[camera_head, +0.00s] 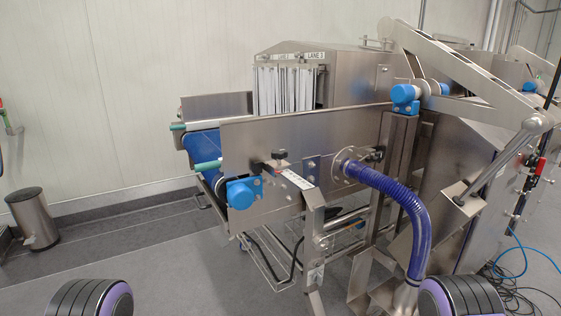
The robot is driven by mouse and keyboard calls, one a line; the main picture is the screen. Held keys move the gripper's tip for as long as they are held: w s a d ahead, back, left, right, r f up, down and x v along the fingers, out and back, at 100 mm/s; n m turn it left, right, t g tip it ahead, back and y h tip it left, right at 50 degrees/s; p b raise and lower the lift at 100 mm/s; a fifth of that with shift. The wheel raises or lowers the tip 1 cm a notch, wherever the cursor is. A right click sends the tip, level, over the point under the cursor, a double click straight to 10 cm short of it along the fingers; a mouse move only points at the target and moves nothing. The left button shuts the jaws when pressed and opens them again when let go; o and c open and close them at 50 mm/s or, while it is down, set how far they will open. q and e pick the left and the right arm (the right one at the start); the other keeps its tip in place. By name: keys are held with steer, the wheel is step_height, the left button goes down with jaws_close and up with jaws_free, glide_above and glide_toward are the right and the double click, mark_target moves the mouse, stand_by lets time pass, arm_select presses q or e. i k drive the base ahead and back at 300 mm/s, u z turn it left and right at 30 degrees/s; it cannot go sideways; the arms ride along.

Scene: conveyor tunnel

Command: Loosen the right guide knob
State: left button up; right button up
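The conveyor tunnel (300,130) stands ahead, with its infeed end toward the left. A small black knob (281,153) sits upright above a bracket on the near side plate (243,145), by a reddish part and a white scale strip (298,180). Another small dark knob-like part (376,154) is farther right, beside the round flange of the blue hose. I cannot tell from the picture which is the right guide knob, or how tight either is. Neither of my grippers shows; only dark, purple-trimmed rounded parts of my arms appear at the bottom edge.
The blue ribbed hose (410,215) curves down in front of the machine. A steel lever arm (500,160) slants at the right. Cables (515,280) lie at lower right. Floor at left is open, with a bin (33,220).

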mark_target(279, 153)
steer(key=u, duration=1.45)
steer(key=i, duration=1.05)
steer(key=z, duration=1.65)
